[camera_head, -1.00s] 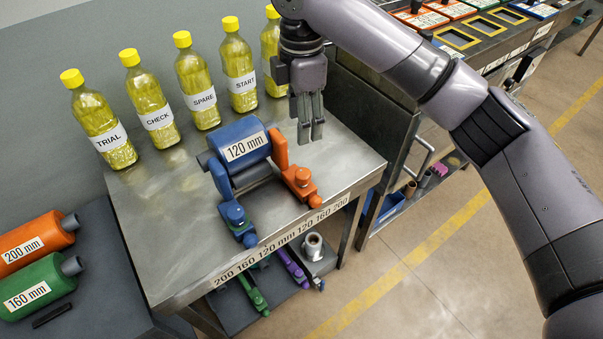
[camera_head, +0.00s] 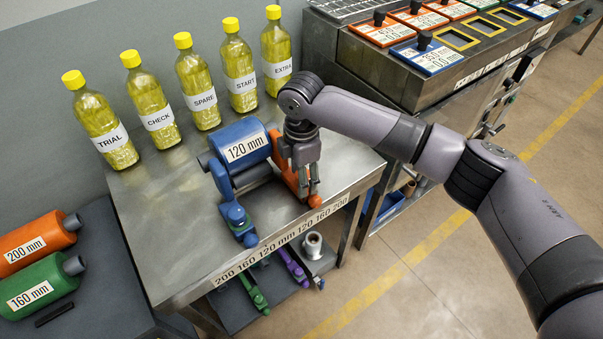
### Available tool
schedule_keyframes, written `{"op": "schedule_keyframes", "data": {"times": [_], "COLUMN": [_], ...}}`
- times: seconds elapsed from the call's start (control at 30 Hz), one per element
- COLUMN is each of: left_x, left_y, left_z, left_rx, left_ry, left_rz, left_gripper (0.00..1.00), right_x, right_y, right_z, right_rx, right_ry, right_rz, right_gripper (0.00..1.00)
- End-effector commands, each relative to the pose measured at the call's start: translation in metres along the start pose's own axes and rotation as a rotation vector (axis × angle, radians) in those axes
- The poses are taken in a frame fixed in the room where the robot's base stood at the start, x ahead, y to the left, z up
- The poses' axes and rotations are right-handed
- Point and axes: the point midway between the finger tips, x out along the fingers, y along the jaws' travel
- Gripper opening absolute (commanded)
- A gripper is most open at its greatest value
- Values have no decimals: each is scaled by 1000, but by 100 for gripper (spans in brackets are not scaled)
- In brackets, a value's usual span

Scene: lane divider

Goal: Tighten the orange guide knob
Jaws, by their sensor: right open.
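The orange guide (camera_head: 283,166) stands on the metal table at the right side of the blue 120 mm roller (camera_head: 241,146). Its orange knob is mostly hidden behind my right gripper (camera_head: 303,196). My right gripper is open and points down over the front of the orange guide, its fingers around or just above the knob; I cannot tell if they touch it. A blue guide (camera_head: 237,222) stands at the roller's left end. My left gripper is not in view.
Several yellow-capped bottles (camera_head: 158,118) line the back of the table (camera_head: 165,220). Orange (camera_head: 38,241) and green (camera_head: 40,287) rollers lie on a lower surface at left. Purple and green guides sit on the shelf below. A cabinet with coloured plates (camera_head: 427,52) stands at right.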

Motion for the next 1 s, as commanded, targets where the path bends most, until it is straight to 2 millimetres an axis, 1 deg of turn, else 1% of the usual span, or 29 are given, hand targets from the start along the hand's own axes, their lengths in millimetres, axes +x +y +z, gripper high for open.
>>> {"op": "schedule_keyframes", "data": {"times": [0.27,1.0], "left_x": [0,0], "left_y": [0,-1], "left_z": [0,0], "left_rx": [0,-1], "left_ry": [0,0], "left_rz": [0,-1], "left_gripper": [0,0], "right_x": [2,1], "right_y": [0,0], "right_z": [0,0], "right_rx": [0,0], "right_ry": [0,0], "right_rz": [1,0], "right_gripper": [51,2]}}
